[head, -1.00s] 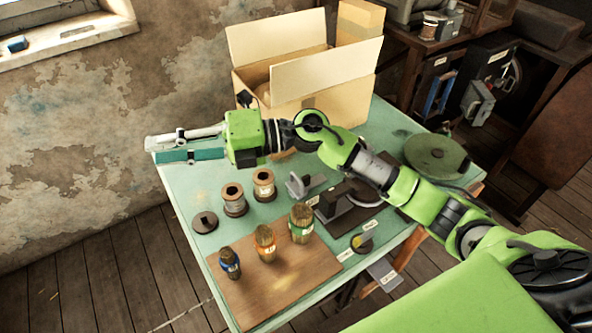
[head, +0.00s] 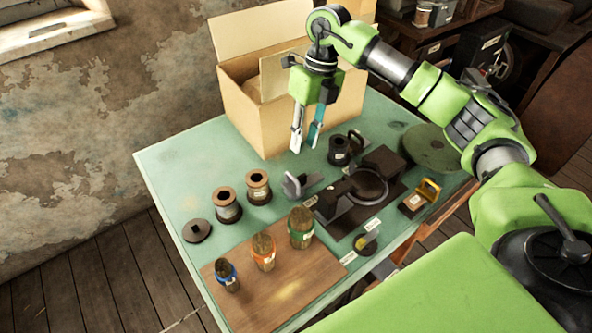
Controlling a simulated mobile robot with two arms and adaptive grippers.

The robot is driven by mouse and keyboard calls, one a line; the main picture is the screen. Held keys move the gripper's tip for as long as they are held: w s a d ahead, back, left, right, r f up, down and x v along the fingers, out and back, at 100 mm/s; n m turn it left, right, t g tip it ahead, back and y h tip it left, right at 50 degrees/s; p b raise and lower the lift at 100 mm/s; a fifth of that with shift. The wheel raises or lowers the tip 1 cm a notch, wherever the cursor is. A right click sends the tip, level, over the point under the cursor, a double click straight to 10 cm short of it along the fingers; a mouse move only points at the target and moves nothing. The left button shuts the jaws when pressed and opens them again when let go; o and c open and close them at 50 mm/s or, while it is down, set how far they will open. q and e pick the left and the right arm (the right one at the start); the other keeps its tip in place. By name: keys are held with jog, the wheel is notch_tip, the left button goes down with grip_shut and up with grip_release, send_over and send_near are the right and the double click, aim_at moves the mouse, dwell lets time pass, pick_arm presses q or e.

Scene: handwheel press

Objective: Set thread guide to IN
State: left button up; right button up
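I cannot tell for sure which part is the thread guide. A small grey metal bracket (head: 297,186) stands on the green table, left of a black press-like device (head: 350,203) with a round plate; a white label lies beside it, too small to read. A small round part with yellow on it (head: 366,245) sits at the table's front edge, also labelled. My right gripper (head: 304,146) points down in front of the cardboard box, above and behind the bracket. Its fingers are apart with nothing between them. My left gripper is not in view.
An open cardboard box (head: 247,118) stands at the back. Spools (head: 227,206) and a black disc (head: 197,230) lie left. A wooden board (head: 270,293) holds three bundles. A black spool-like part (head: 340,150), yellow-handled block (head: 428,190) and green disc (head: 428,147) are right.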

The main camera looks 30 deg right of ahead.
aim_at(295, 179)
jog(key=f+p, duration=0.1)
jog(key=f, duration=0.2)
jog(key=a+f, duration=0.1)
jog(key=f, duration=0.2)
jog(key=a+f+p, duration=0.1)
jog(key=f, duration=0.2)
jog(key=shift+s+f+p, duration=0.15)
jog(key=shift+f+p, duration=0.15)
jog(key=shift+p, duration=0.05)
jog(key=shift+a+f, duration=0.1)
jog(key=shift+f, duration=0.6)
grip_shut()
